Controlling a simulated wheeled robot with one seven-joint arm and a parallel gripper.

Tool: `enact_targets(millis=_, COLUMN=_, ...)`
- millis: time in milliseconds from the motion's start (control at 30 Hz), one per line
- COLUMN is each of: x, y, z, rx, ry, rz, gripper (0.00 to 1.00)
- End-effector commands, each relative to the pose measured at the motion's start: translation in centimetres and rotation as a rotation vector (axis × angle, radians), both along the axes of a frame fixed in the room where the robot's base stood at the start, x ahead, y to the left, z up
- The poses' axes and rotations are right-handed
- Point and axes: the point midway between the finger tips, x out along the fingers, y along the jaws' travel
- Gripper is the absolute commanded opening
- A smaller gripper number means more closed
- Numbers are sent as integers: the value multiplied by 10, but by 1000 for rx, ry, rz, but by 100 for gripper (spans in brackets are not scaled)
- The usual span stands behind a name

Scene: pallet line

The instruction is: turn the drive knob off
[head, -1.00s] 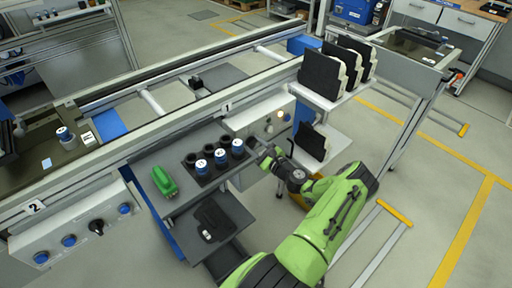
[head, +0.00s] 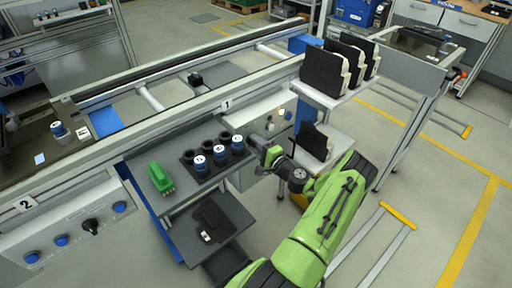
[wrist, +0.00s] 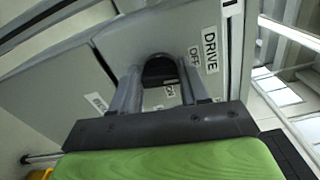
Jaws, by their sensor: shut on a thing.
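The drive knob (wrist: 160,70) is dark and round-topped, on a grey panel (wrist: 75,75) in the wrist view. Labels reading DRIVE and OFF are to its right, and a small ON label is just below it. My gripper (wrist: 160,86) has one finger on each side of the knob and is shut on it. Which label the knob points to I cannot tell. In the head view my gripper (head: 262,147) is at the front of the control box (head: 255,115) marked 1, and hides the knob there.
A shelf with a green object (head: 161,179) and several blue-topped cylinders in a black holder (head: 196,165) is left of my gripper. A rack with black-and-cream parts (head: 335,73) stands to the right. A second panel (head: 75,235), marked 2, has a similar black knob.

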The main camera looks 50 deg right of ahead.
Motion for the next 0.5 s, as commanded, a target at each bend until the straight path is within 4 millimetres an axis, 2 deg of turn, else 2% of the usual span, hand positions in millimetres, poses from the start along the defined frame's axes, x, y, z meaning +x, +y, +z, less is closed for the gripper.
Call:
enact_targets(millis=233, x=0, y=0, z=-3, rx=-104, ry=27, rz=1, gripper=14)
enact_targets(millis=500, x=-1, y=0, z=-3, rx=-145, ry=37, rz=0, gripper=14)
